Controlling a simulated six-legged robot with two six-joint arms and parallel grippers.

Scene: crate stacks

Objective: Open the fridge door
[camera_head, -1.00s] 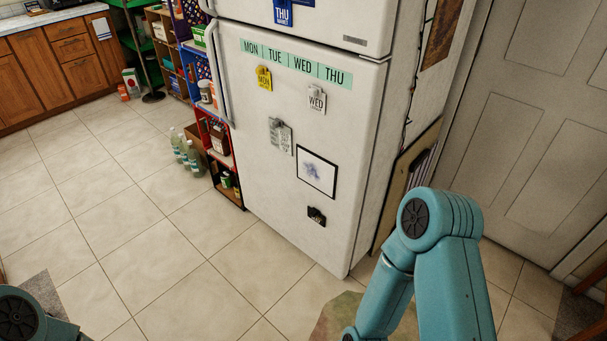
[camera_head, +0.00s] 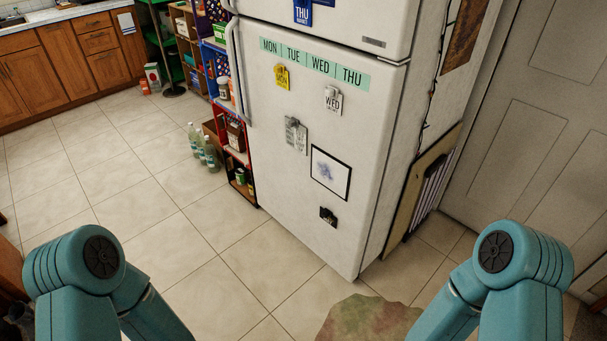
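The white fridge stands upright in the middle of the view. Its large lower door (camera_head: 290,170) is shut and carries a weekday strip (camera_head: 315,63), several magnets and clips and a framed picture (camera_head: 330,172). The upper door (camera_head: 350,22) is also shut. A long white handle (camera_head: 238,75) runs down the left edge of the lower door. My two teal arms show at the bottom left and bottom right, apart from the fridge. Both grippers are out of the frame, so their state is hidden.
Crate shelves (camera_head: 234,150) stand close against the fridge's left side, with bottles (camera_head: 203,150) on the floor beside them. Wooden cabinets (camera_head: 70,60) are at the far left. A closed white door (camera_head: 540,130) is at the right. The tiled floor (camera_head: 150,205) before the fridge is clear, apart from a flat mat (camera_head: 368,320).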

